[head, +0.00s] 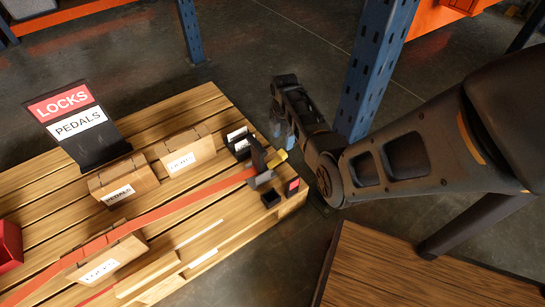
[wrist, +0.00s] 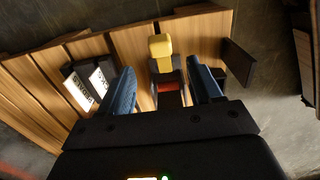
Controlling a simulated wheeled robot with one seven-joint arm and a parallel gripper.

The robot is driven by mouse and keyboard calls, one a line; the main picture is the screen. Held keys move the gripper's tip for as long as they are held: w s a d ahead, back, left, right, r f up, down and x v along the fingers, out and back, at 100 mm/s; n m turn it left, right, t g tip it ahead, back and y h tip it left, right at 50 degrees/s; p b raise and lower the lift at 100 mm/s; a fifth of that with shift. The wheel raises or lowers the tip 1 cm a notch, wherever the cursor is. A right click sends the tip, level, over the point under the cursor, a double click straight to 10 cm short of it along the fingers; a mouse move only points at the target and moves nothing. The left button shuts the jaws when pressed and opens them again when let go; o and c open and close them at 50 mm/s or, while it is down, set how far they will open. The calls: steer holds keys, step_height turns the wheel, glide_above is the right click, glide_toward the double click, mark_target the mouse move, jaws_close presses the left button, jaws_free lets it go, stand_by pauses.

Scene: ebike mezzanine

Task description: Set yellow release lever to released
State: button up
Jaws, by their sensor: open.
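The yellow release lever (head: 277,159) sits on a dark buckle (head: 262,178) near the right end of a wooden pallet. An orange strap (head: 190,197) runs from the buckle to the lower left. In the wrist view the yellow lever (wrist: 160,47) shows its blocky end between and beyond the fingers. My gripper (head: 287,135) is beside the pallet's right end, close to the lever. In the wrist view my gripper (wrist: 163,82) is open, its two blue fingers apart with nothing held. I cannot tell the lever's exact angle.
The pallet (head: 200,103) carries several cardboard boxes, including one (head: 187,150) near the buckle, and a LOCKS/PEDALS sign (head: 74,122). A blue rack post (head: 370,70) stands behind my arm. A wooden surface (head: 400,270) lies at the lower right. Small dark blocks (head: 271,198) sit near the buckle.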

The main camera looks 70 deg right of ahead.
mark_target(282, 152)
step_height(282, 152, down, 7)
steer(key=b, duration=0.3)
steer(key=shift+f+b, duration=0.2)
steer(key=shift+b, duration=0.2)
steer(key=shift+c, duration=0.4)
jaws_close()
